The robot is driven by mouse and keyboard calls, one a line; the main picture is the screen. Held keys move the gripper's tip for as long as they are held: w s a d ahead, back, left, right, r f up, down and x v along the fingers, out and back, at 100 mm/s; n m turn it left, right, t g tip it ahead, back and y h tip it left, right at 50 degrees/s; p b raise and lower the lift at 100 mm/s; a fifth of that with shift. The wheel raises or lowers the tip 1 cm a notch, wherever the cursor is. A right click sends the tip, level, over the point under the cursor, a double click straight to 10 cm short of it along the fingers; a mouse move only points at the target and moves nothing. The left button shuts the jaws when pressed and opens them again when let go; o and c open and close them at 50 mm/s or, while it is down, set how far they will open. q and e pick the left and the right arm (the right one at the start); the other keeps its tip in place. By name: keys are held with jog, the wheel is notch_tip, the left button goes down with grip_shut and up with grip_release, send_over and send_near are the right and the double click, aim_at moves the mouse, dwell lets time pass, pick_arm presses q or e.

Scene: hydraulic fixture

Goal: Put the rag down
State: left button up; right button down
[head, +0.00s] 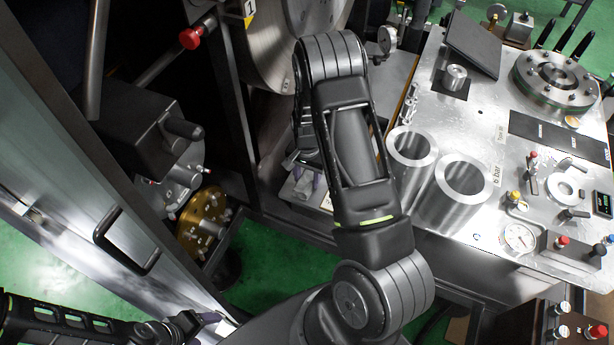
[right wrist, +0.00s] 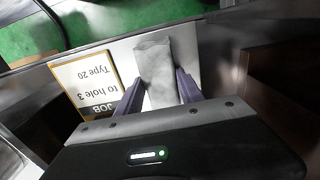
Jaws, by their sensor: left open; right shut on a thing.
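My right gripper (right wrist: 160,88) is shut on a crumpled grey-white rag (right wrist: 155,62), which sticks out between its two purple-grey fingers in the right wrist view. In the head view my right gripper (head: 307,185) is low behind my forearm, over a small shelf beside the bench, and partly hidden. The rag is over a pale surface; I cannot tell whether it touches it. My left gripper (head: 211,319) is at the bottom left of the head view, open, near the cabinet door's lower edge, with little of its jaws showing.
A job card (right wrist: 85,85) lies beside the rag, reading "to hole 3, Type 20". The steel bench (head: 470,110) on the right carries two hollow cylinders (head: 463,185), a gauge (head: 519,238) and a round flange (head: 556,80). An open door (head: 90,200) stands left.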

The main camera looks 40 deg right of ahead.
aim_at(306, 179)
jog(key=c, duration=0.7)
grip_release()
jog(key=shift+c, duration=0.2)
jog(key=shift+f, duration=0.2)
notch_tip(306, 179, up, 8)
jog(key=shift+a+f+b, duration=0.1)
jog(key=shift+b, duration=0.4)
